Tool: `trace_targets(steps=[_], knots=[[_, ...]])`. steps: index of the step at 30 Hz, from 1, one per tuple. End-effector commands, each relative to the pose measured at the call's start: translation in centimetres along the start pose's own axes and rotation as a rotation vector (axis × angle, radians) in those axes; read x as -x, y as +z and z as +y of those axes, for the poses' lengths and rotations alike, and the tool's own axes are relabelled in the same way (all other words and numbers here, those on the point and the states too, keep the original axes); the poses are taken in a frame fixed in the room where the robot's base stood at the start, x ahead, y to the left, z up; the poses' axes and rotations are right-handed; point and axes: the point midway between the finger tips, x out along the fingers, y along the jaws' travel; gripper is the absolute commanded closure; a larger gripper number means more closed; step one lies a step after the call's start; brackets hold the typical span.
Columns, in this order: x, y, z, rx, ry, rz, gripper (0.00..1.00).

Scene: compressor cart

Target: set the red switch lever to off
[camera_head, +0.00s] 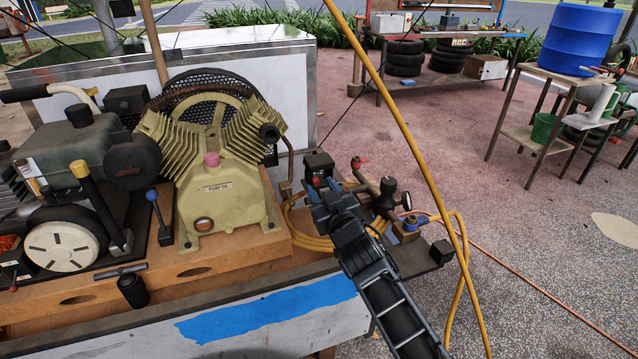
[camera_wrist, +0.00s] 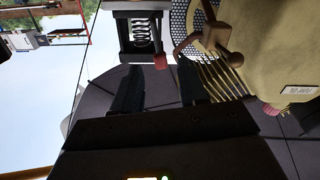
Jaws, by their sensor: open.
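The black switch box (camera_head: 318,163) stands on the cart right of the tan compressor pump, with a little red showing low on its front, partly behind my gripper. In the wrist view the box (camera_wrist: 121,30) has an open face with a spring, and the red lever tip (camera_wrist: 160,62) sticks out at its corner. My gripper (camera_head: 328,194) is open and empty, just in front of the box. In the wrist view the red tip appears between the two fingers (camera_wrist: 157,90), beyond them. I cannot tell whether they touch it.
The finned pump (camera_head: 215,180) is close on the left. Yellow hose (camera_head: 305,236) coils beside my gripper, and a gauge and valve group (camera_head: 388,195) with another red handle (camera_head: 360,162) sits to the right. A yellow line (camera_head: 405,130) crosses in front.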

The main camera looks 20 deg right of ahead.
Motion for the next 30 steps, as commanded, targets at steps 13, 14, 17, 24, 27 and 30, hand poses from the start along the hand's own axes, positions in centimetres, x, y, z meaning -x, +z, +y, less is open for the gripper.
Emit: trace_targets(steps=[13, 14, 17, 24, 27, 30], knots=[[-4.3, 0.0, 0.0, -0.001, 0.000, -0.001, 0.57], [-4.4, 0.0, 0.0, -0.001, 0.000, -0.001, 0.57], [-4.4, 0.0, 0.0, -0.001, 0.000, -0.001, 0.57], [-4.3, 0.0, 0.0, -0.001, 0.000, -0.001, 0.69], [-4.3, 0.0, 0.0, -0.001, 0.000, -0.001, 0.79], [-4.3, 0.0, 0.0, -0.001, 0.000, -0.001, 0.88]])
